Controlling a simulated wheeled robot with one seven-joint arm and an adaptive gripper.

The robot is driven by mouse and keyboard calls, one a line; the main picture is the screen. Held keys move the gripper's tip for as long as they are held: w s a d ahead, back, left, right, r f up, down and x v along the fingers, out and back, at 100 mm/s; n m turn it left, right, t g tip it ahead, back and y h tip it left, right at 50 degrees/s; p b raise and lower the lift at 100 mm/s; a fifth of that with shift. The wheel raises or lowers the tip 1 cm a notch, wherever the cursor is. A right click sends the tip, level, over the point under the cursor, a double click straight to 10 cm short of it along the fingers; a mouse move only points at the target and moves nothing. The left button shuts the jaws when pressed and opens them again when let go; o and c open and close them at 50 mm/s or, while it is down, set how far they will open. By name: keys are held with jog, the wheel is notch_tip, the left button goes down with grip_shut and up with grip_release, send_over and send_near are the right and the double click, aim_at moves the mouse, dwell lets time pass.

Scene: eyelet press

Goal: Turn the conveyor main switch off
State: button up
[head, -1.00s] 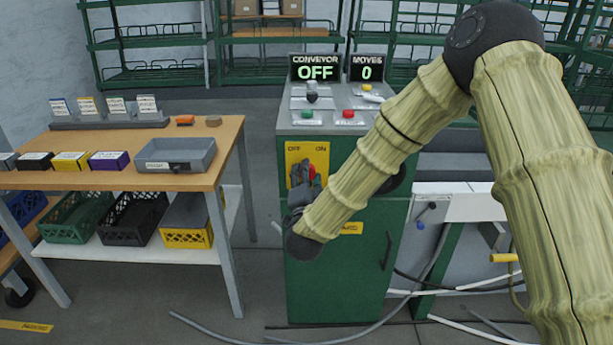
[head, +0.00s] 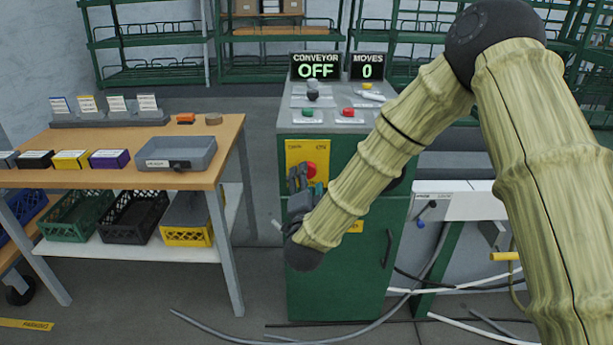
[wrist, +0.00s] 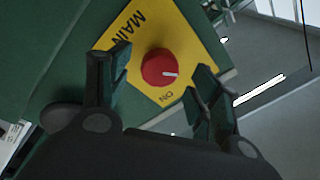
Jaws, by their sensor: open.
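The main switch is a red round knob (head: 310,170) on a yellow plate (head: 294,152) on the front of the green cabinet. In the wrist view the knob (wrist: 154,66) has a white mark pointing right, and the plate (wrist: 138,30) shows "MAIN" and "ON". My gripper (head: 301,181) is in front of the plate, at the knob's left in the head view. In the wrist view its open fingers (wrist: 161,72) stand on either side of the knob, with visible gaps. It holds nothing. The conveyor display (head: 317,67) reads "OFF".
The cabinet top holds a green button (head: 307,112), a red button (head: 347,111) and other controls. A moves display (head: 366,67) reads "0". A wooden table (head: 110,140) with a grey tray (head: 176,153) stands left. Cables (head: 380,310) lie on the floor.

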jog(key=s+f, duration=0.1)
jog(key=s, duration=0.8)
jog(key=shift+a, duration=0.1)
jog(key=s+d+f+n+g+y, duration=0.1)
jog(key=s+d+f+n+g, duration=0.15)
jog(key=f, duration=0.45)
jog(key=s+d+f+n+g, duration=0.1)
jog(key=s+d+f+g, duration=0.15)
jog(key=f, duration=0.55)
jog(key=s+d+f+n+g+y, duration=0.1)
jog(key=s+f+n+g, duration=0.15)
jog(key=f, duration=0.45)
jog(key=s+d+f+n+g, duration=0.25)
jog(key=s+d+f, duration=0.25)
jog(key=s+f, duration=0.3)
jog(key=s+d+f+n+g, duration=0.1)
jog(key=s+d+f+g, duration=0.3)
jog(key=s+f, duration=0.35)
jog(key=s+d+f+n+g+h, duration=0.1)
jog(key=s+d+f+g, duration=0.2)
jog(key=s, duration=0.6)
jog(key=s+d+f+n+g+h, duration=0.1)
jog(key=s+d+f+g, duration=0.1)
jog(key=s+d, duration=0.45)
notch_tip(320, 180, up, 17)
jog(key=s+a+p, duration=0.1)
jog(key=p, duration=1.5)
jog(key=shift+s+a+r+p, duration=0.15)
jog(key=shift+s+p, duration=0.05)
jog(key=shift+p, duration=0.15)
